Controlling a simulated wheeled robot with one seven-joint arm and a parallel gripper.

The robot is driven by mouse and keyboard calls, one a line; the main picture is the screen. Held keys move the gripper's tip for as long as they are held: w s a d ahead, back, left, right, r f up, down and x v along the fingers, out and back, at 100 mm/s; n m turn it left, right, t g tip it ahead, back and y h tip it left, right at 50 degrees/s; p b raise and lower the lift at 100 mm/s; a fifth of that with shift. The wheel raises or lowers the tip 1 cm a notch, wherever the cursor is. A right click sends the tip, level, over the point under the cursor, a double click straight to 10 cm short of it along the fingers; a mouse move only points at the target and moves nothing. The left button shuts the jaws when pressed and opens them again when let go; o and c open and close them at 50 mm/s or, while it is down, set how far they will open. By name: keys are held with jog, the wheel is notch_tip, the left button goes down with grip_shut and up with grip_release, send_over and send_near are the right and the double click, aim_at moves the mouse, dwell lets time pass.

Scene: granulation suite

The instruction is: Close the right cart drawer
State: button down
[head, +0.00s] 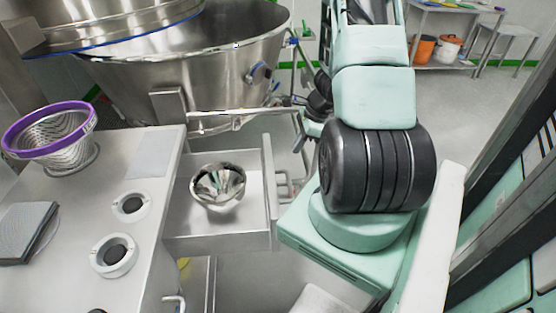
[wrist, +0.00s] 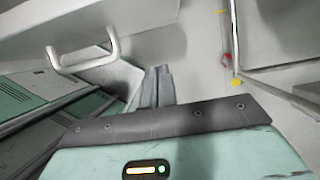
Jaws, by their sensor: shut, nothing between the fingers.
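The right cart drawer (head: 218,240) is pulled out from the steel cart (head: 150,215) in the head view. A shiny metal bowl (head: 218,187) sits inside it. The drawer's front panel (head: 268,190) faces right, with its bar handle (head: 284,186) close to my base. In the wrist view a pale U-shaped handle (wrist: 84,54), which looks like this drawer's, is at the upper left. My gripper (wrist: 157,72) is shut and empty, with its fingertips right of that handle and apart from it. In the head view I cannot clearly make out the fingers.
The cart top holds a purple-rimmed strainer (head: 50,138), a dark grey block (head: 24,232) and white rings (head: 114,256). A large steel vessel (head: 190,80) stands behind. A shelf with orange and white buckets (head: 424,50) is at the back right. Floor is open before it.

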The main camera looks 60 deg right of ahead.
aim_at(192, 163)
jog(key=w+a+f, duration=0.3)
jog(key=w+f, duration=0.1)
jog(key=shift+w+a+f, duration=0.25)
jog(key=shift+a+f, duration=0.05)
jog(key=shift+a, duration=0.1)
jog(key=shift+b, duration=0.3)
jog(key=w+a, duration=0.5)
jog(key=w, duration=0.1)
jog(key=w+a+p, duration=0.1)
jog(key=w+a, duration=0.5)
jog(key=w, duration=0.1)
jog(key=w+a, duration=0.6)
jog(key=shift+w+p, duration=0.35)
jog(key=shift+w, duration=0.05)
jog(key=shift+a+r, duration=0.1)
